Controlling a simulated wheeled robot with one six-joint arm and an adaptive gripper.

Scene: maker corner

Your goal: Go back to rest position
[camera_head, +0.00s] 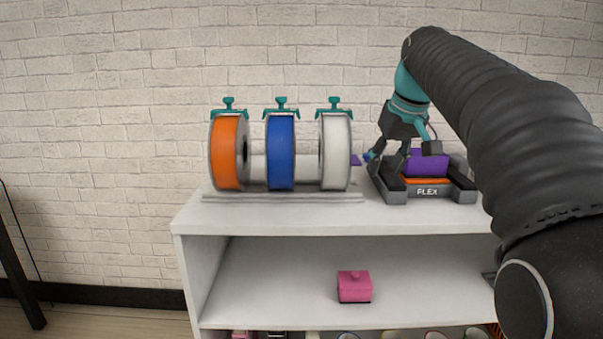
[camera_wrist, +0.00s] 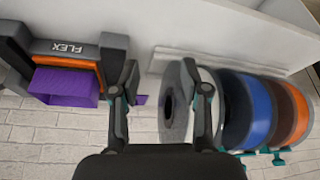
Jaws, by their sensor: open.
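My gripper (camera_head: 400,156) is above the white shelf's top, in front of the dark FLEX holder's left side in the head view. In the wrist view its two fingers (camera_wrist: 163,95) stand wide apart with nothing held between them. The FLEX holder (camera_head: 427,193) carries a purple block (camera_head: 428,163) over an orange layer (camera_head: 426,181). The purple block also shows in the wrist view (camera_wrist: 65,88), left of the fingers. A small purple piece (camera_head: 355,160) shows between the white spool and my gripper; what it belongs to is unclear.
Orange (camera_head: 228,153), blue (camera_head: 280,153) and white (camera_head: 336,152) spools with teal clamps stand on a rack left of my gripper. The white spool is close. Open air lies above the spools.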

